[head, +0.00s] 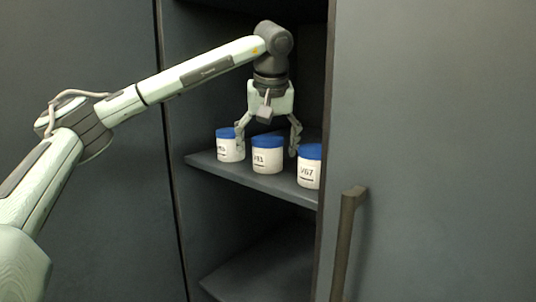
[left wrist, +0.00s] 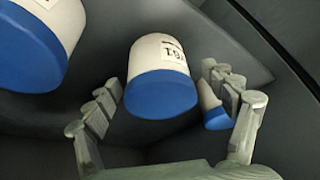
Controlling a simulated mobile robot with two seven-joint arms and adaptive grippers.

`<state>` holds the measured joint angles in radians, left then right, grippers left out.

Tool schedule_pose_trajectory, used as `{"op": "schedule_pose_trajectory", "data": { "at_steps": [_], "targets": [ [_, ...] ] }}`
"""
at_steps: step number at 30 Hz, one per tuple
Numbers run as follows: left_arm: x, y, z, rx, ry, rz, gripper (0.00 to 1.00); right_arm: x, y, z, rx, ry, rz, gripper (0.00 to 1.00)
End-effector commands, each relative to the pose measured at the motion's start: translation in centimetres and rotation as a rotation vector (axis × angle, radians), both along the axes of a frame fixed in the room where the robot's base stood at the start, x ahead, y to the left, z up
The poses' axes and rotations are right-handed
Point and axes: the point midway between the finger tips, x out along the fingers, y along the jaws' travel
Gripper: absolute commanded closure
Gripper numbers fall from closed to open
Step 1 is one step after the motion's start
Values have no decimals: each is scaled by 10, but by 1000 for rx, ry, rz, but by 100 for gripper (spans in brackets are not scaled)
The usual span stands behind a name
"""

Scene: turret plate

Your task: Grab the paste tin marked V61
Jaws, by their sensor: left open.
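Three white paste tins with blue lids stand on a dark shelf (head: 245,178). The middle tin (head: 267,158) has a label that seems to read V61; it also shows in the left wrist view (left wrist: 163,62), its label upside down. The left tin (head: 230,150) has a label too small to read surely, and the right tin (head: 308,172) seems marked V67. My left gripper (head: 267,143) is open above the middle tin, pointing down, one finger to each side of it. In the left wrist view, gaps show between this tin and the fingers (left wrist: 160,85). My right gripper is out of view.
The shelf is inside a dark cabinet, with a lower shelf (head: 265,262) beneath. A door with an upright handle (head: 347,240) stands at the right, close to the right tin. The neighbouring tins are close to my fingers on both sides.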

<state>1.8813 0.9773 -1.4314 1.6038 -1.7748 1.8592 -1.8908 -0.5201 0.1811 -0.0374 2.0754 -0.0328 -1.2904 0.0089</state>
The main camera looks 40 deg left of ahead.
Motion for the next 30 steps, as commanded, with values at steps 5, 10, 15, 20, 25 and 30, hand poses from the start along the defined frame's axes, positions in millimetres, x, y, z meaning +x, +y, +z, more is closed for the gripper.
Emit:
{"op": "schedule_pose_trajectory", "data": {
  "at_steps": [5, 10, 15, 20, 25, 30],
  "targets": [
    [2, 2, -7, 0, -1, 0, 16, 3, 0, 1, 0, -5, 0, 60],
    [2, 2, -7, 0, -1, 0, 19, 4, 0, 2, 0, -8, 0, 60],
    [2, 2, -7, 0, -1, 0, 40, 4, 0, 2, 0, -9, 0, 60],
    [2, 2, -7, 0, -1, 0, 59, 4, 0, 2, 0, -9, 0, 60],
    [2, 2, -7, 0, -1, 0, 81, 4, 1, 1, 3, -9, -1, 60],
    [3, 2, -6, 0, -3, -1, 81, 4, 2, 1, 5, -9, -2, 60]
  ]
}}
